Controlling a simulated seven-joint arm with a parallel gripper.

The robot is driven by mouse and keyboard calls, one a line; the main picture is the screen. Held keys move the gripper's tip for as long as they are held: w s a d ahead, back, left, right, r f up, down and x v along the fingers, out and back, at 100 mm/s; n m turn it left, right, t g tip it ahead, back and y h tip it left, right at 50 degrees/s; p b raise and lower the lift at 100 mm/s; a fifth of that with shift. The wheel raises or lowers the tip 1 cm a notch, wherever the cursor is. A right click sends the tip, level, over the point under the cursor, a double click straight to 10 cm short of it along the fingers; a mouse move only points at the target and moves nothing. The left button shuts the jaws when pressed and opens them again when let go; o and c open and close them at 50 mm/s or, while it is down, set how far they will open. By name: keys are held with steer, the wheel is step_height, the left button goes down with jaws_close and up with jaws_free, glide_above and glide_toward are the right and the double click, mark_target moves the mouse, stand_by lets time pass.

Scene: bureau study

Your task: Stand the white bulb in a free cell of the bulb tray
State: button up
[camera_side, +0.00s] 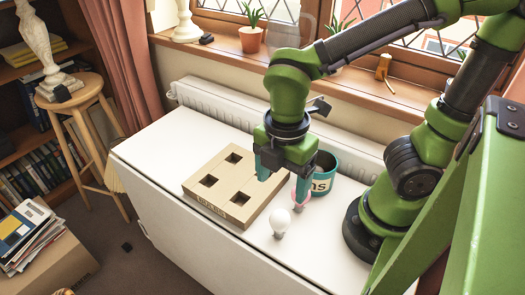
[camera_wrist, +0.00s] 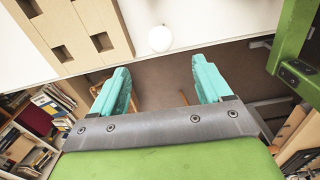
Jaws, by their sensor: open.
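The white bulb (camera_side: 280,219) stands globe-up on the white table, in front of the tray's right end. It also shows in the wrist view (camera_wrist: 160,38), beyond the fingertips and roughly between their lines. The bulb tray (camera_side: 222,211) is a tan block with square cells; it shows at the top left of the wrist view (camera_wrist: 82,18). Three cells look empty; my gripper hides part of the tray's right side in the side view. My gripper (camera_side: 282,190) is open with nothing between its teal fingers, above and behind the bulb. It also shows in the wrist view (camera_wrist: 163,72).
A teal mug (camera_side: 324,180) with lettering stands behind my gripper on the right. A small pinkish thing (camera_side: 303,200) shows by the right finger, too unclear to name. The table's front edge lies close to the bulb. The table's left part (camera_side: 150,150) is clear.

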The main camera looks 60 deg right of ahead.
mark_target(280, 214)
steer(key=shift+n, duration=0.3)
steer(key=shift+f, duration=5.5)
steer(key=c, duration=1)
steer(key=shift+r, duration=0.1)
steer(key=shift+r, duration=4.9)
